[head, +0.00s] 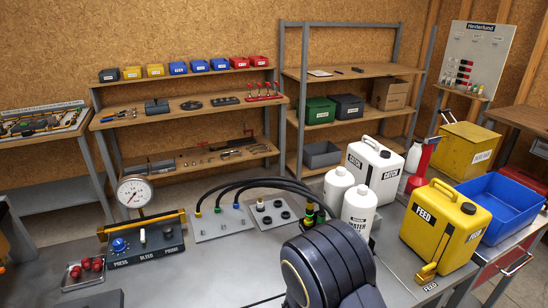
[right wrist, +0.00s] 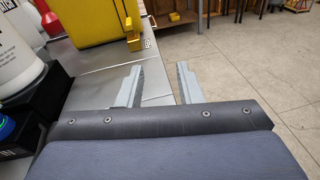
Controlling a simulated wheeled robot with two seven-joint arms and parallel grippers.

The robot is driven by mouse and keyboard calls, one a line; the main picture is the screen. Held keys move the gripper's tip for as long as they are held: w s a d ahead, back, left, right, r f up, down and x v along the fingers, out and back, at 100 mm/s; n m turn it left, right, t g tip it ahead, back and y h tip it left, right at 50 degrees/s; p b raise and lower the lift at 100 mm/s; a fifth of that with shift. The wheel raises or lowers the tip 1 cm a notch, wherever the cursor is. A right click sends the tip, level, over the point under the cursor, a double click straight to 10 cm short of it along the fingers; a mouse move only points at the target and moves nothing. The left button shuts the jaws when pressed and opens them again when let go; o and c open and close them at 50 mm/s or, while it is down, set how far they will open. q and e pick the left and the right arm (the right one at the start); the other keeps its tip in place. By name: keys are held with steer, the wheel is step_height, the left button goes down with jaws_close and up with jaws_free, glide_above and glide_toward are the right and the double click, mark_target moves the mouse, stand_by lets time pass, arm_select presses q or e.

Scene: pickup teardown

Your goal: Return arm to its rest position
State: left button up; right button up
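My right gripper (right wrist: 159,72) shows in the right wrist view with its two pale fingers spread apart and nothing between them. Its fingers point past the edge of the metal table, with the floor beyond. In the head view, a thick dark link of my arm (head: 332,266) rises at the bottom centre over the table, and the gripper itself cannot be made out there. My left gripper is in neither view.
The yellow FEED canister (head: 445,226) stands right of my arm; it also shows in the right wrist view (right wrist: 88,20). White bottles (head: 358,210), a white CATCH canister (head: 372,168) and a blue bin (head: 503,207) are near. A gauge panel (head: 145,243) stands left, with hoses behind my arm.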

steer(key=s+d+r+m+g+y, duration=0.25)
steer(key=s+m+g+y, duration=0.45)
steer(key=s+m+y, duration=0.4)
steer(key=s+a+r+m+t+y, duration=0.5)
steer(key=s+r+m+t+y, duration=0.1)
steer(key=r+m+t+y, duration=0.2)
steer(key=shift+s+a+r+m+y, duration=0.35)
steer(key=shift+r+m, duration=0.3)
steer(key=shift+m, duration=0.75)
